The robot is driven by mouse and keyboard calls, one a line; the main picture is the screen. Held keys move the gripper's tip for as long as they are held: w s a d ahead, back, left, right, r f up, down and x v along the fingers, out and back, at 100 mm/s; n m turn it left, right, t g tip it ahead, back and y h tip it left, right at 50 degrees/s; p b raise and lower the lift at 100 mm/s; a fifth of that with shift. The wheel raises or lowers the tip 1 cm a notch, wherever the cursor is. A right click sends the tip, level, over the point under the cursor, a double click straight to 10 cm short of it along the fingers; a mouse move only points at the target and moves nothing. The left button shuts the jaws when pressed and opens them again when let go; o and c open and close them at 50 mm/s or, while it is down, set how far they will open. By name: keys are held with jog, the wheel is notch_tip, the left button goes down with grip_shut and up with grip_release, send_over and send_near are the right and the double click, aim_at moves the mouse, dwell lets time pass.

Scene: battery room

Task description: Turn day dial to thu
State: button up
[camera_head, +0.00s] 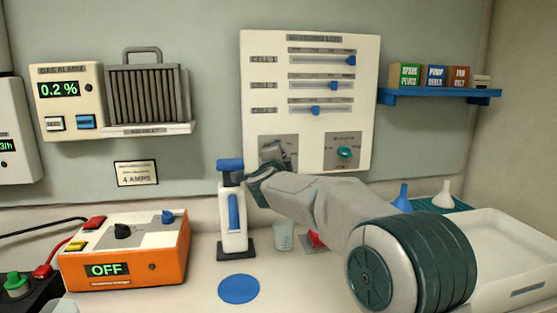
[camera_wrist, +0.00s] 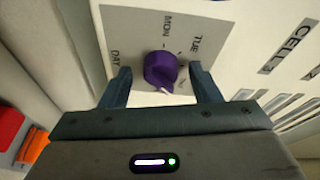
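The day dial is a purple knob (camera_wrist: 157,66) on a grey plate (camera_wrist: 120,22) in the wrist view. The plate reads DAY, MON and TUE; no THU label is readable. A small white mark on the knob points toward the lower right of the picture. My gripper (camera_wrist: 160,71) is open, one finger on each side of the knob, with gaps visible between the fingers and it. In the head view my gripper (camera_head: 262,173) is at the white panel's (camera_head: 362,70) lower left and covers much of the dial's plate (camera_head: 290,144).
A teal dial (camera_head: 344,152) is right of the day dial; blue sliders (camera_head: 334,86) are above. A white bottle (camera_head: 233,222) with a blue top stands just below my gripper. An orange charger (camera_head: 130,252) is at left, a white tray (camera_head: 515,240) at right.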

jog(key=s, duration=1.3)
jog(key=shift+s+a+b, duration=0.15)
jog(key=shift+s+b, duration=0.25)
jog(key=shift+b, duration=0.05)
jog(key=shift+r, duration=0.1)
jog(key=s+d+f+n+g+p, duration=0.3)
jog(key=s+d, duration=0.4)
jog(key=s, duration=0.3)
jog(key=s+d+f+n+g+p, duration=0.4)
jog(key=s+d+n+g+p, duration=0.2)
jog(key=s, duration=0.4)
jog(key=s+d+f+n+g+p, duration=0.4)
jog(key=s+d+n+g+p, duration=0.1)
jog(key=s+d, duration=0.4)
jog(key=shift+s+d+n+g, duration=0.3)
jog(key=shift+s+n+g, duration=0.3)
jog(key=shift+s+n, duration=0.25)
